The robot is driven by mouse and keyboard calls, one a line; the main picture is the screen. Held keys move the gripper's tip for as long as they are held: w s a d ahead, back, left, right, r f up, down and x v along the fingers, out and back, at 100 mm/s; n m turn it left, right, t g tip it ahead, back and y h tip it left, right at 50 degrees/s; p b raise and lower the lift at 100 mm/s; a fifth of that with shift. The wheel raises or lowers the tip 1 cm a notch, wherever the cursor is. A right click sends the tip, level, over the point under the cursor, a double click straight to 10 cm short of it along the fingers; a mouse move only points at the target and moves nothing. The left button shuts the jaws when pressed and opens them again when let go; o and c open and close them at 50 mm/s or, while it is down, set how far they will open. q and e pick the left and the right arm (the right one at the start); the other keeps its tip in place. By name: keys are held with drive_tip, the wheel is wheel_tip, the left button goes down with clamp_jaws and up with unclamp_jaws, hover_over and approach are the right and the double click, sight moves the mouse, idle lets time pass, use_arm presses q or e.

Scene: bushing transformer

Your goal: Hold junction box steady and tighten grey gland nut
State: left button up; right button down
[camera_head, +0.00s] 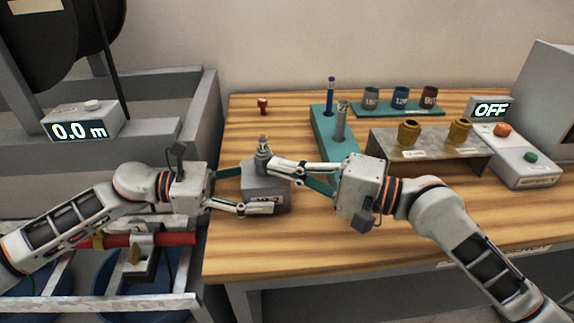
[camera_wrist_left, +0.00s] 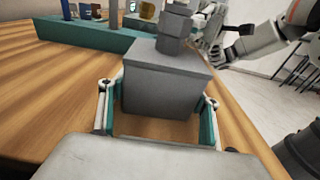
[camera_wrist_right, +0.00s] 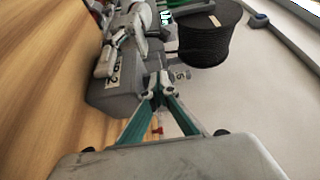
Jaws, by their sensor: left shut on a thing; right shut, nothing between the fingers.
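The grey junction box (camera_head: 262,194) stands on the front left of the wooden table, with a stepped grey gland nut (camera_head: 263,158) upright on top. A thin piece with a reddish tip sticks up from the nut. My left gripper (camera_head: 256,190) is shut on the box, one finger on each side; the left wrist view shows the box (camera_wrist_left: 165,88) between both fingers. My right gripper (camera_head: 274,164) is shut and empty, its fingertips close beside the nut's right side. In the right wrist view its fingertips (camera_wrist_right: 162,88) meet; whether they touch the nut is unclear.
A teal holder (camera_head: 325,127) with upright tools stands behind the box. A teal tray (camera_head: 400,108) of labelled cups and a stand (camera_head: 400,145) with two brass parts lie right. A red part (camera_head: 263,105) sits behind. An OFF-display switch box (camera_head: 525,165) is far right.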

drive_tip(key=shift+s+a, duration=0.35)
drive_tip(key=shift+a, duration=0.2)
drive_tip(key=shift+s+a, duration=0.15)
drive_tip(key=shift+a, duration=0.2)
drive_tip(key=shift+s+a, duration=0.1)
drive_tip(key=shift+a, duration=0.15)
drive_tip(key=shift+d, duration=0.1)
idle(0.7)
